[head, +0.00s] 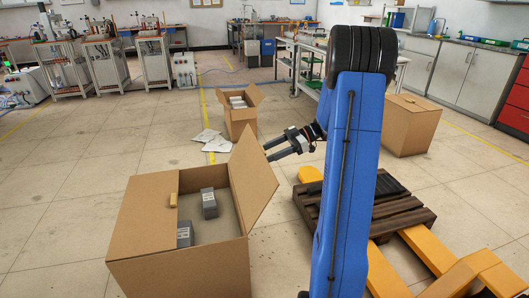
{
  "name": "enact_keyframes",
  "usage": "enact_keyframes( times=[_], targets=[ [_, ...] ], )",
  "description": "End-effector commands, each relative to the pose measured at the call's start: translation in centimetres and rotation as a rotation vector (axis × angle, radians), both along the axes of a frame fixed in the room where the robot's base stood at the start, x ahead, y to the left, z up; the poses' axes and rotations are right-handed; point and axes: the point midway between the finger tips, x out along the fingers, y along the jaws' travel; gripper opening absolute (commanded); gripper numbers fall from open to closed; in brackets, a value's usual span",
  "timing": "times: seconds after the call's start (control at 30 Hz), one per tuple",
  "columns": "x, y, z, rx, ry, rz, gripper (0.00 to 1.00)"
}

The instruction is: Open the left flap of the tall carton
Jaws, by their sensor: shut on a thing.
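The tall carton (178,266) stands in the foreground, its top partly open. A flap (150,208) on the picture's left lies flat over part of the top, with a small tan tab (173,200) at its inner edge. The flap on the picture's right (252,180) stands raised and tilted outward. My gripper (268,151) reaches in from the right, with its fingertips at the upper edge of this raised flap, shut on it. The exact contact is small and partly hidden. Two grey boxes (209,204) (185,234) lie inside the carton.
A smaller open carton (240,116) stands behind, with white papers (208,139) on the floor beside it. A closed carton (408,128) stands at right. A dark wooden pallet (400,212) lies right of the tall carton. The floor to the left is clear.

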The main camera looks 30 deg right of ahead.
Motion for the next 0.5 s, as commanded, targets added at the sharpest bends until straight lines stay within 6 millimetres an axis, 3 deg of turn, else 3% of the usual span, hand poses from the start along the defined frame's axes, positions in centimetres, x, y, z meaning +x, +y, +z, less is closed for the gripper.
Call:
enact_keyframes(
  times=[0.37,0.4,0.47,0.5],
  targets=[
    [-0.12,0.07,-0.37,0.0,0.006,0.003,0.14],
    [-0.12,0.07,-0.37,0.0,0.006,0.003,0.57],
    [-0.1,0.07,-0.34,0.0,0.005,0.002,0.71],
    [-0.1,0.06,-0.31,0.0,0.005,0.002,0.73]
  ],
)
